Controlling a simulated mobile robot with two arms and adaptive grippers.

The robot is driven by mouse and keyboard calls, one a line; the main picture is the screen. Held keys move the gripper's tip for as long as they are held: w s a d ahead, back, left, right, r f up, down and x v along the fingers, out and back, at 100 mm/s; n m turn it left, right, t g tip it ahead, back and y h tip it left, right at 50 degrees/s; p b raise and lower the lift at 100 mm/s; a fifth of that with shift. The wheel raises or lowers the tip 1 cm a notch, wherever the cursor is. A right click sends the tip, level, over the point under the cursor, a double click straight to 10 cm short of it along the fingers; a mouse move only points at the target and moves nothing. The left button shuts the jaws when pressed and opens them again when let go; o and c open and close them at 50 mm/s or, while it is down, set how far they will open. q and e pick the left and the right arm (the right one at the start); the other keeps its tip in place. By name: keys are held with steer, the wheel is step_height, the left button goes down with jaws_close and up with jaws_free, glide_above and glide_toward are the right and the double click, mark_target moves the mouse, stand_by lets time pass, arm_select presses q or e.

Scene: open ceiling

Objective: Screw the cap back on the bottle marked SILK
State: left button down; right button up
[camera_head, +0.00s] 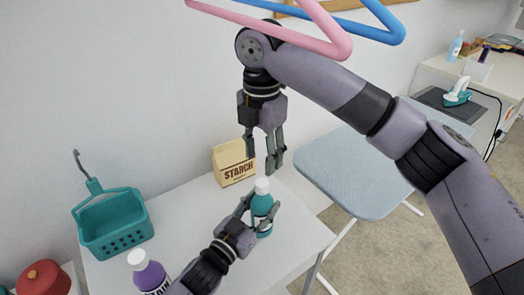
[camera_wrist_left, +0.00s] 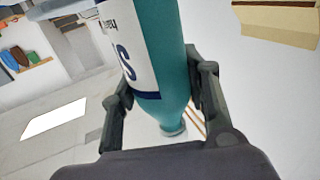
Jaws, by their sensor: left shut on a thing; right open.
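The teal bottle (camera_head: 262,200) stands upright near the right part of the white table (camera_head: 190,218), with a white top (camera_head: 262,185). In the left wrist view the bottle (camera_wrist_left: 165,50) shows a white label with a large "S"; the rest of the word is cut off. My left gripper (camera_head: 260,207) is shut around the bottle's body, a finger on each side. My right gripper (camera_head: 264,158) hangs fingers down just above the bottle, open, with nothing seen between its fingers. I cannot make out a loose cap.
A starch box (camera_head: 235,163) stands behind the bottle. A teal basket (camera_head: 115,222) and a purple bottle with a white cap (camera_head: 148,272) are to the left. A blue ironing board (camera_head: 355,175) is on the right. Pink and blue hangers (camera_head: 335,40) hang above.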

mark_target(262, 182)
steer(key=shift+r+n, duration=0.15)
steer(key=shift+n, duration=0.95)
steer(key=shift+f, duration=4)
